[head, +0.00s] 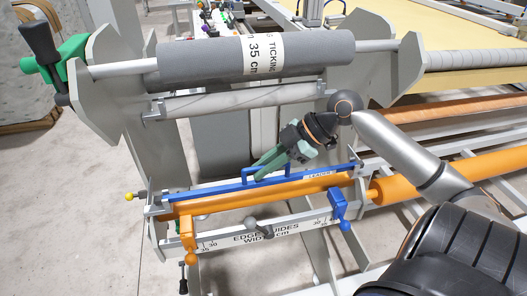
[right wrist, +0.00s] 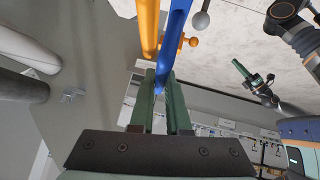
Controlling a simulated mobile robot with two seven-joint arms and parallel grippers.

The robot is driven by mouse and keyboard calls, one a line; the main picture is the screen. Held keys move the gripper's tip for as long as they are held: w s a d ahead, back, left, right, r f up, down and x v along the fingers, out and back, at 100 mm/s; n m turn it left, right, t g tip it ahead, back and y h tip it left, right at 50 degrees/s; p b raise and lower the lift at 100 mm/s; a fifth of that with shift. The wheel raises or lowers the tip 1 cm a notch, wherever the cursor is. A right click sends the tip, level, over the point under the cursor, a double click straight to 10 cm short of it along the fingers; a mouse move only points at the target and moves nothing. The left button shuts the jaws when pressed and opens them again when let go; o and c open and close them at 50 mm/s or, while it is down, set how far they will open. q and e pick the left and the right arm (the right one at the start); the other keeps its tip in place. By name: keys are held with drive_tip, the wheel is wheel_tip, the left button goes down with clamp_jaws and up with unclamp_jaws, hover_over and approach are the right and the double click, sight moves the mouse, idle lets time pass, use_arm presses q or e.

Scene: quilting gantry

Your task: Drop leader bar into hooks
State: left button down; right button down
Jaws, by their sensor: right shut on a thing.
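The blue leader bar (head: 220,192) with its raised handle (head: 268,174) and a white label lies nearly level above an orange roller (head: 250,200). Its ends are close to small grey hooks at the left (head: 153,207) and right (head: 355,162) of the frame; I cannot tell whether they are seated. My right gripper (head: 266,164), with green fingers, is shut on the handle from above. The right wrist view shows blue between its fingers (right wrist: 160,88). A dark arm with green tips, apparently my left gripper (right wrist: 241,69), shows at the right there; its opening is unclear.
A grey ticking roll (head: 210,62) and a thinner pale roller (head: 225,100) lie above the bar. An edge-guide rail (head: 265,237) with orange (head: 187,235) and blue (head: 340,208) guides is just below. Grey side plates (head: 125,90) flank the left end.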

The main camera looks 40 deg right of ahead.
drive_tip(key=c, duration=0.8)
unclamp_jaws()
use_arm(q)
drive_tip(key=shift+s+f, duration=0.1)
use_arm(e)
drive_tip(key=shift+d, duration=0.1)
use_arm(q)
drive_tip(key=shift+s+a+p, duration=0.25)
drive_tip(key=shift+s+p, duration=0.05)
drive_tip(key=shift+p, duration=0.15)
use_arm(e)
drive_tip(key=v, duration=1.2)
drive_tip(key=shift+s+r, duration=0.15)
use_arm(q)
drive_tip(key=shift+w+r, duration=0.15)
drive_tip(key=shift+r, duration=0.1)
